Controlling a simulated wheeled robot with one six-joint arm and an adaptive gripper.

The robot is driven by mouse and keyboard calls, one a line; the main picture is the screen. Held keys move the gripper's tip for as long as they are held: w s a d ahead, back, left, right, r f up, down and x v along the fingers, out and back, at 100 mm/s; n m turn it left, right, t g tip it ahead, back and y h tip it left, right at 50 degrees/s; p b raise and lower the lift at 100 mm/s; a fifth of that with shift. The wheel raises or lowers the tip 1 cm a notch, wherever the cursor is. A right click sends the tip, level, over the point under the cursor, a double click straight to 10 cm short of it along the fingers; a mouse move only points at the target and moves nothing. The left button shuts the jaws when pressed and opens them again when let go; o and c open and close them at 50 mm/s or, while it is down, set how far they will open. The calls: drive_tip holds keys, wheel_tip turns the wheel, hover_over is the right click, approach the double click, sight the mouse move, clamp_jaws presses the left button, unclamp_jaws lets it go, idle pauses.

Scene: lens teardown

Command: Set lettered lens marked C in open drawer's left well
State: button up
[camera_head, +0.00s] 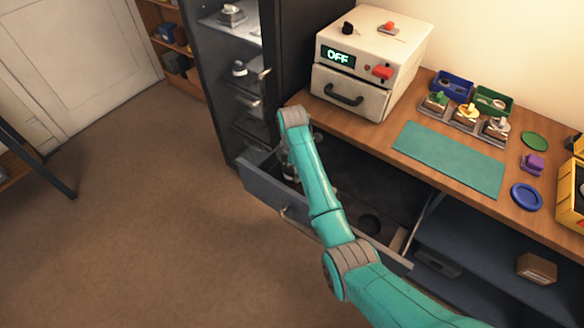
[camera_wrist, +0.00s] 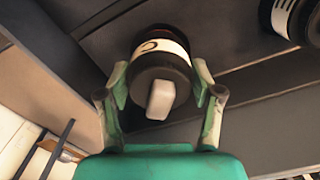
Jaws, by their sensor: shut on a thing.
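My gripper (camera_wrist: 160,78) is shut on a dark round lens (camera_wrist: 160,68), one finger on each side. The lens has a pale grey knob on top and a white band with a letter that looks like C. In the head view, my gripper (camera_head: 288,160) is low over the left part of the open drawer (camera_head: 265,190). My arm hides much of that part, so the left well is not visible. I cannot tell whether the held lens touches the drawer floor.
Another dark lens with a marked white band (camera_wrist: 290,18) is at the wrist view's top right. On the bench are a white box reading OFF (camera_head: 370,60), a teal mat (camera_head: 450,158), blue and green bins (camera_head: 453,86) and a knob tray (camera_head: 465,123). A dark shelf cabinet (camera_head: 215,80) stands left.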

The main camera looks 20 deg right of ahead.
drive_tip(key=shift+f, duration=0.65)
drive_tip(key=o, duration=1.3)
drive_tip(key=shift+f, duration=0.15)
drive_tip(key=shift+o, duration=0.2)
drive_tip(key=shift+r, duration=4.55)
